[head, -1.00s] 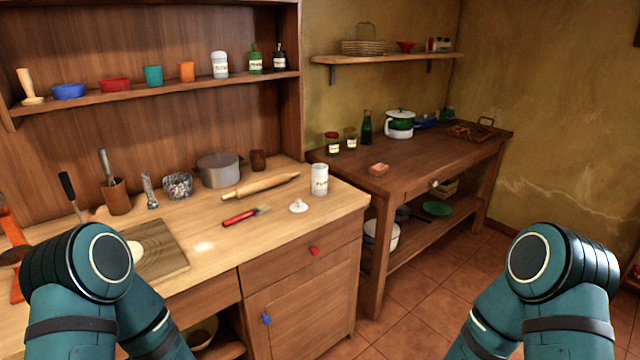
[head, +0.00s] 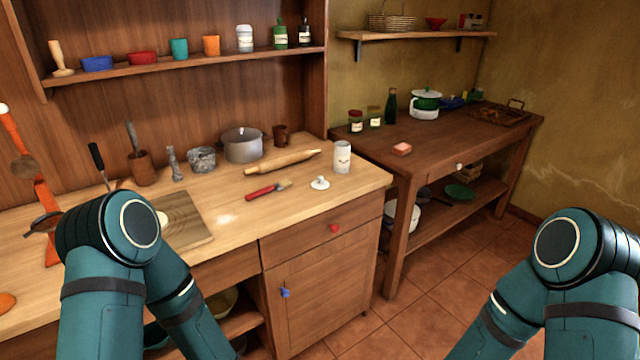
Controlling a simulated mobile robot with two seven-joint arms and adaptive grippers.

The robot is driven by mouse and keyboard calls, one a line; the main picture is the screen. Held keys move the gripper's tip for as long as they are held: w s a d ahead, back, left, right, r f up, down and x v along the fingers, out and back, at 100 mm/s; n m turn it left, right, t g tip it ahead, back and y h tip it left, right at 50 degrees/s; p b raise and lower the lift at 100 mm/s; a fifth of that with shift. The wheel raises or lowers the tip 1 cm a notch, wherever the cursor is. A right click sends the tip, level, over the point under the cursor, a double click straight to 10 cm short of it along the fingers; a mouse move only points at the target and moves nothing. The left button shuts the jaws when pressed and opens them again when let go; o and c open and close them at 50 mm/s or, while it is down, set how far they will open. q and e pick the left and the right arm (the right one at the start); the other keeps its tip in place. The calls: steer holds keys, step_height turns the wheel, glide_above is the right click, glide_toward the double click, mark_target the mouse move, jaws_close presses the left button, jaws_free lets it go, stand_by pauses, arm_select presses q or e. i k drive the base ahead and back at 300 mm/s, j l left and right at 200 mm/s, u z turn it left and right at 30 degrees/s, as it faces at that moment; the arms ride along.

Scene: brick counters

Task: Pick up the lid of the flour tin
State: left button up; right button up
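The flour tin (head: 342,157) is a white cylinder with dark lettering, upright near the right end of the light wooden counter. A small white lid with a knob (head: 320,183) lies on the counter just left of and in front of the tin, apart from it. Both arms show as teal links at the lower left and lower right. Neither gripper is in the picture.
A red-handled brush (head: 266,190) lies left of the lid, and a rolling pin (head: 282,162) lies behind it. A grey pot (head: 243,145) stands further back. A cutting board (head: 180,222) is at the left. The counter's front right (head: 320,208) is clear.

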mark_target(320, 184)
steer(key=i+l+u, duration=0.15)
steer(key=i+l, duration=0.25)
steer(key=i+l+u, duration=0.2)
steer(key=i+l, duration=0.2)
steer(key=i+l+u, duration=0.15)
steer(key=i+l, duration=0.2)
steer(key=l, duration=0.3)
